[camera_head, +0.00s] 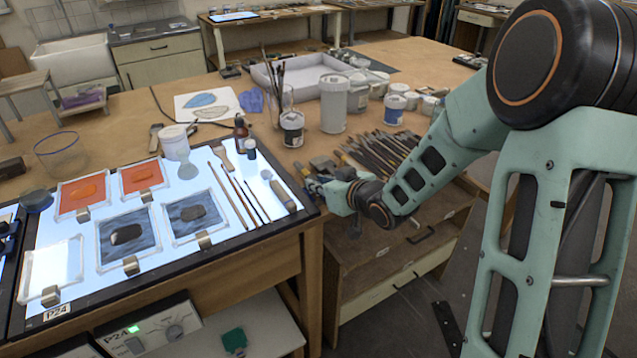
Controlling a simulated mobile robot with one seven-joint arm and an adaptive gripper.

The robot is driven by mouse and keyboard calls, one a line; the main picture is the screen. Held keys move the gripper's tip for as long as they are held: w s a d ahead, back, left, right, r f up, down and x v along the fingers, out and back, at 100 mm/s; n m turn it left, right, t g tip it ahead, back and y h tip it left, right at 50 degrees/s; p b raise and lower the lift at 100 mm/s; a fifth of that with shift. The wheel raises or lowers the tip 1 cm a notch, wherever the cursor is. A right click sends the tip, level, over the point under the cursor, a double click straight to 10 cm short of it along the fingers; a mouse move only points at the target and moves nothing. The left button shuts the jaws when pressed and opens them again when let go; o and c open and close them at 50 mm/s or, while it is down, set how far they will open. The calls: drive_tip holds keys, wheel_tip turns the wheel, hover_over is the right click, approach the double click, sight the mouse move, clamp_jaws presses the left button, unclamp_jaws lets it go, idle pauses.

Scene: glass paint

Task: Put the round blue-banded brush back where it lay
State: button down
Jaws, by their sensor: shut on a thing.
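My gripper (318,187) is at the right end of the light table, low over the wooden table's front edge. It is shut on a slim thing, seemingly the round blue-banded brush, mostly hidden by the fingers. Small blue and yellow bits show at the fingertips; the band itself is too small to make out. Several long brushes (383,153) lie side by side on the wooden table, just behind my gripper and forearm. More slim brushes (233,202) and a wide flat brush (221,157) lie on the light table. My arm hides part of the table to the right.
The lit panel (190,262) holds framed orange and dark glass pieces with metal weights. A jar of upright brushes (281,98), a white canister (333,103) and several paint pots (394,109) stand behind. Drawers (395,285) sit below.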

drive_tip(key=c, duration=1.8)
unclamp_jaws()
drive_tip(key=shift+o, duration=0.2)
drive_tip(key=v, duration=1.2)
